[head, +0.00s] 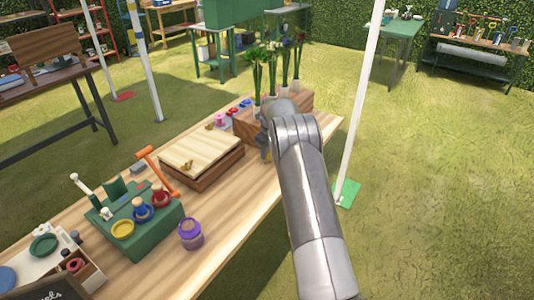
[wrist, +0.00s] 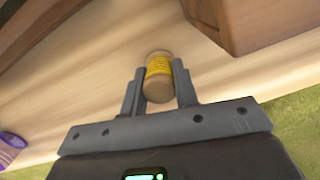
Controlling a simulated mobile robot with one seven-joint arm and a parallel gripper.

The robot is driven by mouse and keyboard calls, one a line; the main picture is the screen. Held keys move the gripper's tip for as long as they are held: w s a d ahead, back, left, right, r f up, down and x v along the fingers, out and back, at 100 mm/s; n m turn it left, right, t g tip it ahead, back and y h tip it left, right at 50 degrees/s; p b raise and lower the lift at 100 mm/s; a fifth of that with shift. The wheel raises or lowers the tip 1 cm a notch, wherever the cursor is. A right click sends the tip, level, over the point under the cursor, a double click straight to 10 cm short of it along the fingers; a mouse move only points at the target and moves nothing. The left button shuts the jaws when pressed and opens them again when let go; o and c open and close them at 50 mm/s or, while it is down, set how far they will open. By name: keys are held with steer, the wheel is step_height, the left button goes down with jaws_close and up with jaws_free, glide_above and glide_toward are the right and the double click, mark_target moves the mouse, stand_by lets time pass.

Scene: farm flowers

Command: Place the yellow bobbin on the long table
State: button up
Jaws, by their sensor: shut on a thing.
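The yellow bobbin (wrist: 158,77) has wooden ends and a band of yellow thread. My gripper (wrist: 160,82) is shut on it, with one finger on each side, in the wrist view. Behind the bobbin is the pale wooden top of the long table (wrist: 95,75), which also shows in the head view (head: 245,200). I cannot tell whether the bobbin touches the tabletop. In the head view my arm reaches over the table's far part and hides most of my gripper; the bobbin is not visible there.
A wooden flower planter (head: 300,103) stands close to my gripper, also in the wrist view (wrist: 265,18). A white pole (head: 360,100) rises beyond the right edge.

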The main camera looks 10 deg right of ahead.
steer(key=shift+f, duration=0.3)
steer(key=o, duration=1)
steer(key=shift+f, duration=0.15)
steer(key=shift+c, duration=0.2)
